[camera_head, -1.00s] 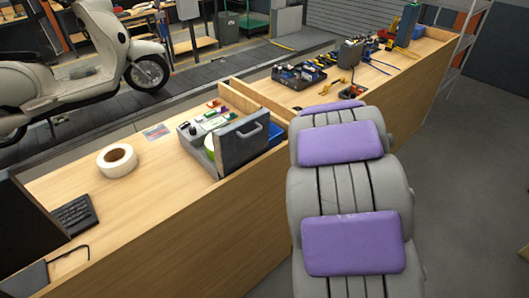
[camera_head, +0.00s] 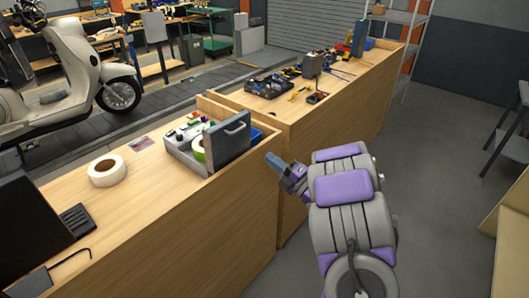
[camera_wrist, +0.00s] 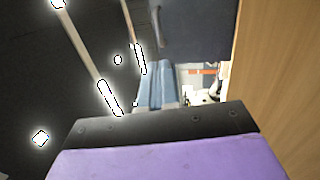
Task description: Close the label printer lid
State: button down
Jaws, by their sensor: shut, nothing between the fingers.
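The label printer (camera_head: 180,155) is a light grey box on the wooden bench, left of centre in the head view. Its dark grey lid (camera_head: 228,145) stands upright, open, with a pale handle on its outer face. A green and white roll (camera_head: 199,150) shows inside the printer. My gripper (camera_head: 272,158) is shut and empty, just right of the lid and apart from it, beyond the bench's side. In the wrist view the blue-grey fingers (camera_wrist: 157,85) lie together. A dark panel (camera_wrist: 195,30) above them may be the lid; I cannot tell for sure.
A roll of white labels (camera_head: 107,171), a keyboard (camera_head: 77,219) and a dark monitor (camera_head: 35,220) stand on the near bench (camera_head: 190,215). A second bench with tools (camera_head: 268,85) stretches behind.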

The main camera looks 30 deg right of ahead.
jog(key=b+x, duration=0.1)
jog(key=x, duration=1.2)
jog(key=shift+d, duration=0.25)
jog(key=shift+d, duration=0.1)
